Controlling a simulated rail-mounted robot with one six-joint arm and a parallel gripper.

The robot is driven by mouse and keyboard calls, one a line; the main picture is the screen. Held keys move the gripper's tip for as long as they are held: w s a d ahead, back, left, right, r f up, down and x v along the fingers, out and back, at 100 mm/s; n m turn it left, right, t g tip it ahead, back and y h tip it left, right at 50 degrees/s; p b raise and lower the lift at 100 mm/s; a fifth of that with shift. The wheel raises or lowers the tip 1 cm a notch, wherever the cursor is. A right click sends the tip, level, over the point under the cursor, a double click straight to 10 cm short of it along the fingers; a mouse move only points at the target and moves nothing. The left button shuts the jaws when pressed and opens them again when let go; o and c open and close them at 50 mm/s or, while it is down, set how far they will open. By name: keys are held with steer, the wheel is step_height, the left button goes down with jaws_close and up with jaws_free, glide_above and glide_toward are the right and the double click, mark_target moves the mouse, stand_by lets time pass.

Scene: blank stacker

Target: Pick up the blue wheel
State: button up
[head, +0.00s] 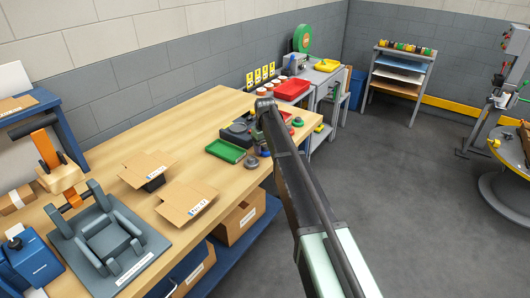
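No clearly blue wheel can be made out in the head view. A small grey-blue round piece (252,163) lies on the wooden workbench (205,115) by its front edge, just right of a green tray (225,151); I cannot tell whether it is the wheel. My arm reaches across the bench from the lower right. My gripper (257,130) is at its far end, over dark items behind the tray. Its fingers are too small and partly hidden to show whether they are open or hold anything.
Small red and green round parts (297,122) lie right of my arm. Open cardboard boxes (187,200) and a grey fixture (108,235) stand on the near bench. A red bin (292,89) is beyond. The bench middle (190,130) is clear.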

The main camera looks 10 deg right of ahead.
mark_target(265, 146)
steer(key=c, duration=0.3)
steer(key=shift+c, duration=0.2)
steer(key=shift+r, duration=0.1)
step_height(265, 146, up, 20)
steer(key=p, duration=2)
